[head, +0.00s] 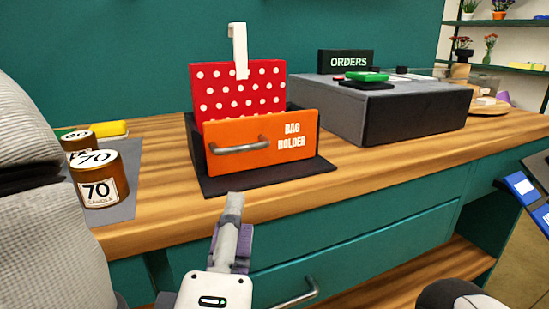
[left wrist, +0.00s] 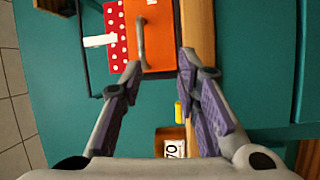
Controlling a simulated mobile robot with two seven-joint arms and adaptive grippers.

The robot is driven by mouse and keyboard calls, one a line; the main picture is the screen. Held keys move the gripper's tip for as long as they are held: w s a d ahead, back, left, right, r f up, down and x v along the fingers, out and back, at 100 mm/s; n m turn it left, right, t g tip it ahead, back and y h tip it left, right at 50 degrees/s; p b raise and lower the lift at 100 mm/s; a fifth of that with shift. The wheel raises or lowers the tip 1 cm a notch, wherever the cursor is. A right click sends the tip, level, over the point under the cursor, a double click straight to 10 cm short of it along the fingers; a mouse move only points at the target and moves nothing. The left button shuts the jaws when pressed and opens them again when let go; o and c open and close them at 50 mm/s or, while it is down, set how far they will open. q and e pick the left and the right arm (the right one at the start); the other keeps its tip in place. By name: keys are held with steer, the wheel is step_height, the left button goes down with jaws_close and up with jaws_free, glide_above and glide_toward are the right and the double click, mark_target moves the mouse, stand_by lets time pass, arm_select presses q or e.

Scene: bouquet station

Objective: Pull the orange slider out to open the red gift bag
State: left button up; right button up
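The red gift bag (head: 237,92) with white dots and a white strap (head: 240,50) stands in a black bag holder. The orange slider (head: 300,155), marked BAG HOLDER, is the holder's front panel and has a grey metal handle (head: 240,148). My left gripper (head: 233,205) is in front of and below the handle, apart from it. In the left wrist view, the gripper (left wrist: 160,65) is open and empty. The handle (left wrist: 142,45) lies ahead between its fingers, nearer the left fingertip, and the orange slider (left wrist: 158,20) is behind it.
Brown candle jars (head: 100,185) stand on a grey mat at the left. A dark grey box (head: 415,112) with an ORDERS sign (head: 346,62) stands to the right. The wooden counter (head: 385,155) is clear at its front right. A teal drawer (head: 370,230) is below.

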arm_select(q)
steer(key=r, duration=0.1)
arm_select(e)
step_height(320, 180, down, 4)
steer(key=s+f+g+b, duration=0.1)
steer(key=s+b, duration=0.2)
steer(key=b, duration=0.2)
arm_select(q)
steer(key=t+p, duration=0.1)
steer(key=p, duration=0.3)
glide_toward(242, 150)
steer(key=w+r, duration=0.1)
steer(key=w, duration=0.2)
steer(key=shift+n, duration=0.3)
steer(key=w, duration=0.6)
steer(key=shift+d+r, duration=0.3)
steer(key=shift+d, duration=0.05)
jaws_close()
arm_select(e)
steer(key=shift+t, duration=0.4)
steer(key=v, duration=0.5)
steer(key=shift+w, duration=0.15)
